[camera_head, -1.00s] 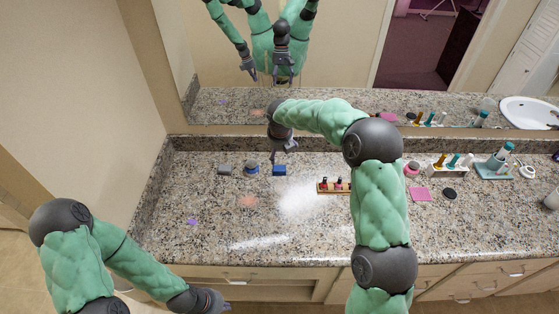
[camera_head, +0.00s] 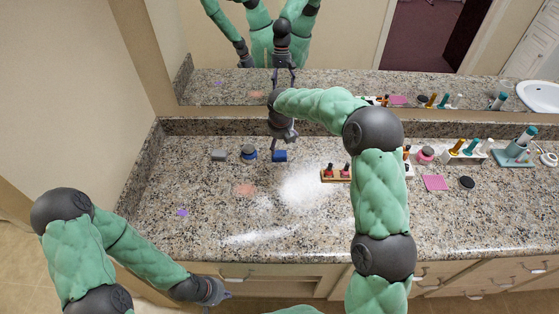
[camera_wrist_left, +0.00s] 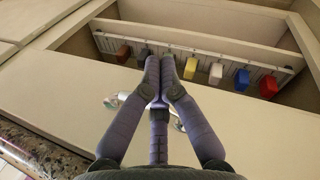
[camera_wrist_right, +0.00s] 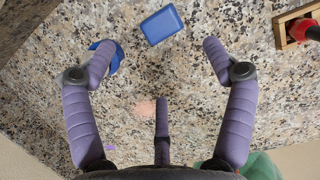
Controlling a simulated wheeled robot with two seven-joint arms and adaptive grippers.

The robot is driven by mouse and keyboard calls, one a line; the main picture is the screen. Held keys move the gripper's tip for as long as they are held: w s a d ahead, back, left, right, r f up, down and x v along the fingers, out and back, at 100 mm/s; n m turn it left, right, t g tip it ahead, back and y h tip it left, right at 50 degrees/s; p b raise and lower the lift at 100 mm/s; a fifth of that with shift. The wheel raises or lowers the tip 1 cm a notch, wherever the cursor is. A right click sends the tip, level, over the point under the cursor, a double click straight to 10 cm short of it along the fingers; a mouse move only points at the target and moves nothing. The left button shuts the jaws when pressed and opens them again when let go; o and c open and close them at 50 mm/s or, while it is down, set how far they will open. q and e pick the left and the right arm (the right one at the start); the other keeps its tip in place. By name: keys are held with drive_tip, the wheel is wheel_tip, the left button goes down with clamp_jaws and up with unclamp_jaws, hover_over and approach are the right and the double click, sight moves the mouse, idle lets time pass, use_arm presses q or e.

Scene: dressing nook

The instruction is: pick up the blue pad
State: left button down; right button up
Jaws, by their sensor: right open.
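The blue pad (camera_head: 279,156) is a small rounded block lying on the granite counter, left of the middle. It also shows in the right wrist view (camera_wrist_right: 162,24), beyond and between the fingertips, slightly tilted in the picture. My right gripper (camera_head: 282,146) is open and empty above the counter, close by the pad; its fingers are spread wide in the right wrist view (camera_wrist_right: 158,45). My left gripper (camera_head: 215,292) is low in front of the counter. In the left wrist view (camera_wrist_left: 161,58) its fingers are together with nothing between them.
A round blue-rimmed item (camera_head: 249,153) sits just left of the pad, and a grey block (camera_head: 219,155) beyond it. The mirror (camera_head: 330,85) rises behind. The front counter is mostly clear.

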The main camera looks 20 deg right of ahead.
drive_tip(key=b, duration=0.2)
hover_over(279, 154)
drive_tip(key=s, duration=0.1)
wheel_tip(279, 154, down, 6)
drive_tip(key=shift+s+r, duration=0.1)
drive_tip(key=shift+s, duration=0.05)
drive_tip(key=b+x, duration=0.3)
drive_tip(key=x, duration=0.2)
drive_tip(key=shift+s, duration=0.1)
drive_tip(key=shift+r, duration=0.1)
drive_tip(key=c, duration=1.1)
